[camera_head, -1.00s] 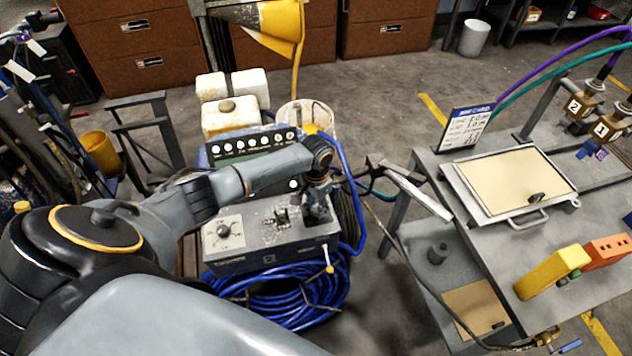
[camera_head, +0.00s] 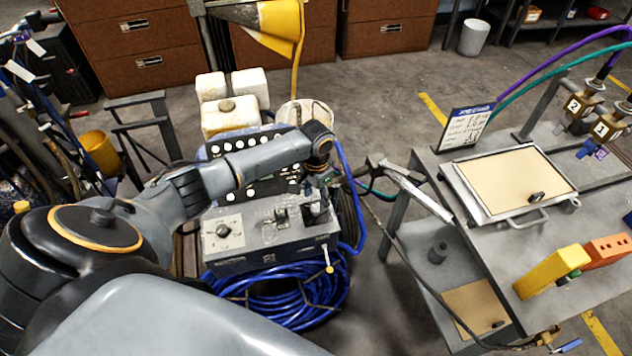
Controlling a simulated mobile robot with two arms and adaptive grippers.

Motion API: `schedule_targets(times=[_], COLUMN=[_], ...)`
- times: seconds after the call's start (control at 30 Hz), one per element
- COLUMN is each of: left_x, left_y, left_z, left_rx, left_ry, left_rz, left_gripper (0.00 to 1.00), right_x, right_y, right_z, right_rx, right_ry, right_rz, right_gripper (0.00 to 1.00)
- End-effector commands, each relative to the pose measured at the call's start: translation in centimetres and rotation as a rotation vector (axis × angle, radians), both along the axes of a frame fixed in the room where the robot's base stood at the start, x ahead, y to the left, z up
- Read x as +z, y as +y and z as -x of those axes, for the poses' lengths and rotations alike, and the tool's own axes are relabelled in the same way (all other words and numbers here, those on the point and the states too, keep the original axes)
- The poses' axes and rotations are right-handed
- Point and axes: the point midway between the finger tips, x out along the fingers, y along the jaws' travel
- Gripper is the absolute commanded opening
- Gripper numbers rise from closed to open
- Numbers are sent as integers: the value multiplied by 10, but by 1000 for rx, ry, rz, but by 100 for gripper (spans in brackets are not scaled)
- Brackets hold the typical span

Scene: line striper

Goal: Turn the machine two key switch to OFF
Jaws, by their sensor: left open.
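The line-striping machine has a grey control box (camera_head: 262,254) at the middle of the view, with what looks like a 2 on its front. A dark rotary knob (camera_head: 223,230) on a pale plate sits on the left of its top. A small dark switch part (camera_head: 281,214) stands near the middle; I cannot make out its setting or whether it is the key switch. My right gripper is out of view.
A coil of blue hose (camera_head: 275,295) lies in front of the box. White jugs (camera_head: 231,120) and a bucket (camera_head: 308,115) stand behind. A grey workbench (camera_head: 470,210) with a framed board (camera_head: 515,180) is at right.

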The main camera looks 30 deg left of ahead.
Motion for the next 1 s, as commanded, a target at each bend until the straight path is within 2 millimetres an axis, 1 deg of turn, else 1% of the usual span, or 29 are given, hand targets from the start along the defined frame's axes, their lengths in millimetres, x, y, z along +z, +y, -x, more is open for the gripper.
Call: schedule_targets(times=[0.03, 0.2, 0.3, 0.4, 0.57, 1.0], left_x=[13, 48, 63, 73, 79, 78], left_y=[0, 0, 0, 0, 0, 0], left_z=[-1, -1, -1, -1, 0, 0], left_rx=[-1, 0, 0, 0, 0, 1], left_ry=[-5, -4, -3, -2, 0, 0], left_rz=[0, 0, 0, 1, 1, 1], left_gripper=[54, 54, 54, 54, 54, 54], right_x=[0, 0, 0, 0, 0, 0], right_y=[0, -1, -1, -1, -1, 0], right_z=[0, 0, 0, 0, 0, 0], right_rx=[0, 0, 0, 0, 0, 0], right_ry=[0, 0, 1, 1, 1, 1], right_rz=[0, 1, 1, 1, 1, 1], right_gripper=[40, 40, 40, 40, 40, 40])
